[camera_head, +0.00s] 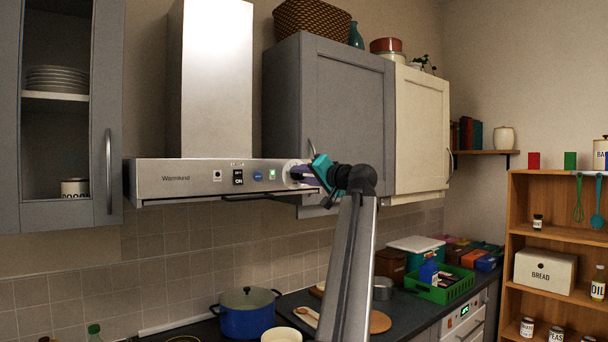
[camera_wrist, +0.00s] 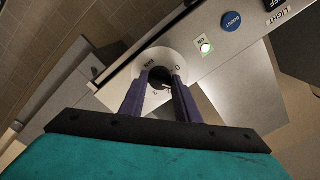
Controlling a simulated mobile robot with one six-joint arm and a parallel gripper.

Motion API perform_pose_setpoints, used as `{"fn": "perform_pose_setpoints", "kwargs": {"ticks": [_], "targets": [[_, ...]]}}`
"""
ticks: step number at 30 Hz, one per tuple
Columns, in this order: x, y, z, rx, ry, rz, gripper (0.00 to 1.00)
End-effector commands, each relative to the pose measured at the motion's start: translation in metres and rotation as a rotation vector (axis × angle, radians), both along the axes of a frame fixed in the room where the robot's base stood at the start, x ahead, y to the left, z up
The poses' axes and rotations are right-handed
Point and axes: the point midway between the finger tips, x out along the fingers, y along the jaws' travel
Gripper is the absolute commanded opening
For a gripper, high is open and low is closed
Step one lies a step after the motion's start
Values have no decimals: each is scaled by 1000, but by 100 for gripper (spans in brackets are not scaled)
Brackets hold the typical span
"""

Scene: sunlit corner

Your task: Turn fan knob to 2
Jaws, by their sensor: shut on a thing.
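The range hood (camera_head: 215,179) is a silver panel on the wall with "Warmwind" on it. The fan knob's white dial (camera_head: 291,172) is at the right end of the panel. In the wrist view the dial (camera_wrist: 178,64) carries the word FAN and numbers, partly hidden by my fingers. My gripper (camera_head: 308,171) reaches it from the right. In the wrist view its two purple fingers (camera_wrist: 160,92) are shut on the dark fan knob (camera_wrist: 160,79), one on each side. I cannot tell which number the knob points to.
A lit green ON light (camera_wrist: 206,47), a blue BOOST button (camera_wrist: 231,21) and a LIGHT switch (camera_wrist: 277,5) are on the same panel. A grey cupboard (camera_head: 335,115) hangs close by on the right. A blue pot (camera_head: 247,316) stands below.

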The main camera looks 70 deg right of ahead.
Motion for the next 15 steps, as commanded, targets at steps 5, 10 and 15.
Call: {"fn": "perform_pose_setpoints", "kwargs": {"ticks": [5,10,15], "targets": [[-2,-1,3,138,-92,-4,7],[-2,-1,3,275,-179,-4,7],[-2,-1,3,404,-262,-4,7]]}}
